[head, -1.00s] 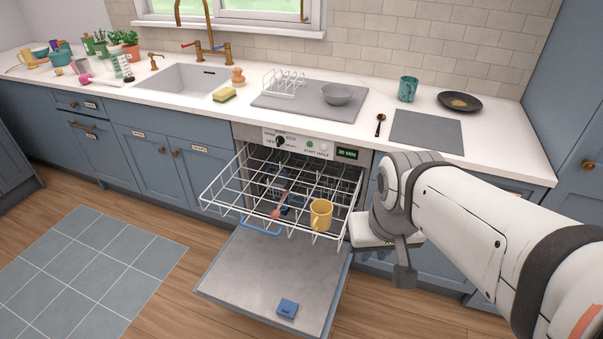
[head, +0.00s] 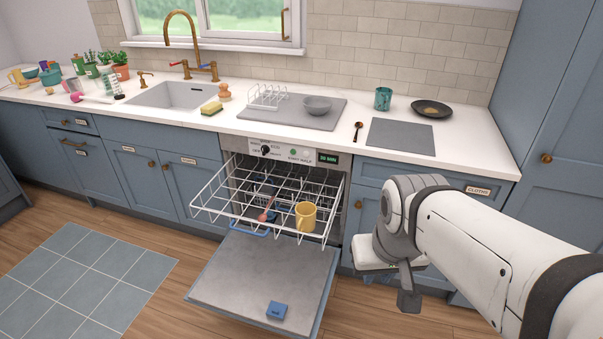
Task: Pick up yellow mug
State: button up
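A yellow mug (head: 306,216) stands upright in the front right part of the pulled-out white wire dishwasher rack (head: 212,200). Its handle shows on its right side. My gripper (head: 390,272) is to the right of the rack and the mug, apart from both, in front of the blue cabinets. Its fingers are not clear enough to tell if they are open or shut. Another yellow mug (head: 17,78) is at the far left end of the counter.
The dishwasher door (head: 262,275) is open, with a blue block (head: 277,311) on it. A red-tipped utensil (head: 265,213) lies in the rack. The counter (head: 340,140) holds a teal cup (head: 383,98), a grey bowl (head: 317,105) and a dark pan (head: 431,109).

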aim_at(305, 212)
jog(key=i, duration=0.85)
jog(key=u, duration=0.05)
